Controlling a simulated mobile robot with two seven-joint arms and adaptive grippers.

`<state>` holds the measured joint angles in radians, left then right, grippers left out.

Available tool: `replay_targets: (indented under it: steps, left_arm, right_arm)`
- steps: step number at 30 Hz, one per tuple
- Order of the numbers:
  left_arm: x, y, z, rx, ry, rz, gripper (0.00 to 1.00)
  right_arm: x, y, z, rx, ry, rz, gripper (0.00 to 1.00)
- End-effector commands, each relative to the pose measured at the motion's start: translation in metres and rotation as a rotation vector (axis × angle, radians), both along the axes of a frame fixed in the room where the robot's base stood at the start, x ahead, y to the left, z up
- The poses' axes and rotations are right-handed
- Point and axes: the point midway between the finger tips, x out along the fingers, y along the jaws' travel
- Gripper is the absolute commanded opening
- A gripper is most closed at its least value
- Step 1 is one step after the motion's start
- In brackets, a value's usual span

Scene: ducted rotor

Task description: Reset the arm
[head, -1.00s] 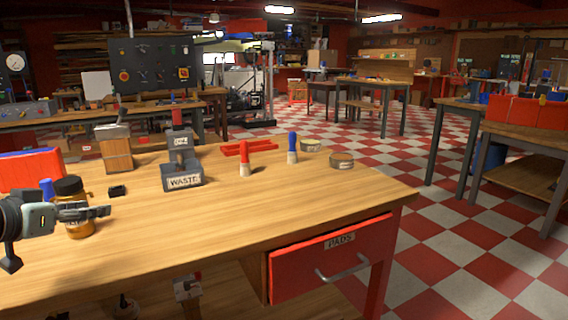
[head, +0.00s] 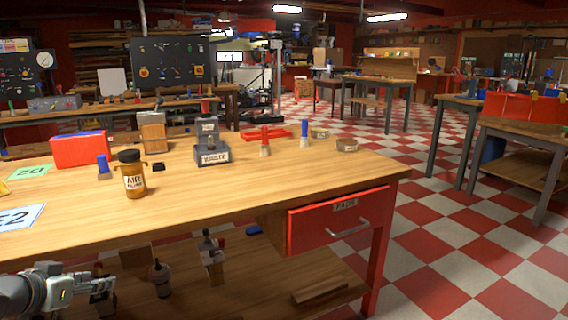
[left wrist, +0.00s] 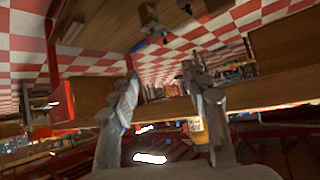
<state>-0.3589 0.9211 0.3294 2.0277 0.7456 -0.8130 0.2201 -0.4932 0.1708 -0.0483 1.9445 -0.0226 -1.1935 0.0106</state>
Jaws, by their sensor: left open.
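My left gripper (head: 104,290) is at the lower left of the head view, in front of the workbench (head: 250,178) and below the level of its top. In the left wrist view its two fingers (left wrist: 165,105) stand wide apart with nothing held between them. A brown labelled jar (head: 133,180) stands upright on the bench top, apart from the gripper. It seems to show in the left wrist view (left wrist: 196,125) beside the right-hand finger. My right gripper is not in view.
On the bench top stand a red box (head: 78,150), a grey block marked waste (head: 211,150), and red and blue-handled brushes (head: 265,146). A red drawer (head: 325,222) is shut at the right. Several items stand on the lower shelf (head: 260,285). Checkered floor lies open to the right.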

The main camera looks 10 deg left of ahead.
Motion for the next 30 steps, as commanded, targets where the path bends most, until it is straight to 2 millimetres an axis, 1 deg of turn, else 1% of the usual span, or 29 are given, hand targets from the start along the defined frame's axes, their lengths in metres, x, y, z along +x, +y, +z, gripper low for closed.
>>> replay_targets:
  steps: [1,2,3,4,5,6,8,9,11,12,13,15,18,19,20,30]
  left_arm:
    - [-0.015,-0.004,-0.036,0.0,0.054,0.016,0.46]
    - [-0.024,-0.008,-0.056,0.007,0.088,0.024,0.46]
    - [-0.037,-0.013,-0.083,0.017,0.134,0.031,0.46]
    - [-0.047,-0.018,-0.104,0.025,0.17,0.037,0.46]
    - [-0.058,-0.025,-0.123,0.031,0.206,0.039,0.46]
    - [-0.073,-0.034,-0.148,0.043,0.253,0.042,0.46]
    - [-0.097,-0.052,-0.184,0.055,0.328,0.042,0.46]
    - [-0.113,-0.066,-0.206,0.066,0.376,0.039,0.46]
    - [-0.137,-0.089,-0.236,0.077,0.445,0.031,0.46]
    - [-0.152,-0.104,-0.252,0.088,0.489,0.024,0.46]
    - [-0.162,-0.116,-0.263,0.093,0.519,0.018,0.46]
    - [-0.184,-0.142,-0.282,0.105,0.579,0.003,0.46]
    - [-0.207,-0.17,-0.3,0.12,0.644,-0.017,0.46]
    - [-0.211,-0.176,-0.303,0.125,0.657,-0.022,0.46]
    - [-0.214,-0.18,-0.305,0.126,0.664,-0.025,0.46]
    - [-0.214,-0.18,-0.305,0.126,0.664,-0.025,0.46]
  right_arm:
    - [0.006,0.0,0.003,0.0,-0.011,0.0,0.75]
    - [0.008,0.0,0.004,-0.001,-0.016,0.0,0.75]
    - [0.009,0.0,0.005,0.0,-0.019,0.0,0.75]
    - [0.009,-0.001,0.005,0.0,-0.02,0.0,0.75]
    - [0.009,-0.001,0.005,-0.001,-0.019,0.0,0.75]
    - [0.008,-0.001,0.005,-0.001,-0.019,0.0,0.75]
    - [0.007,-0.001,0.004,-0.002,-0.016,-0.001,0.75]
    - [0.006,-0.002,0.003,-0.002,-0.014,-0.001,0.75]
    - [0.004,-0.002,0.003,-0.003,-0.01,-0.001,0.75]
    - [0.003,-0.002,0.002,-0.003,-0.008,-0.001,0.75]
    - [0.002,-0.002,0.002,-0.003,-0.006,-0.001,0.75]
    - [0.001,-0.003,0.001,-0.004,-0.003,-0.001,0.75]
    - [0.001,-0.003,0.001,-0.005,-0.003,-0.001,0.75]
    - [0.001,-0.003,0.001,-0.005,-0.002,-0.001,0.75]
    - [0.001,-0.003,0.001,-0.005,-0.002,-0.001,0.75]
    - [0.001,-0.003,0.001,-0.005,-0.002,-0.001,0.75]
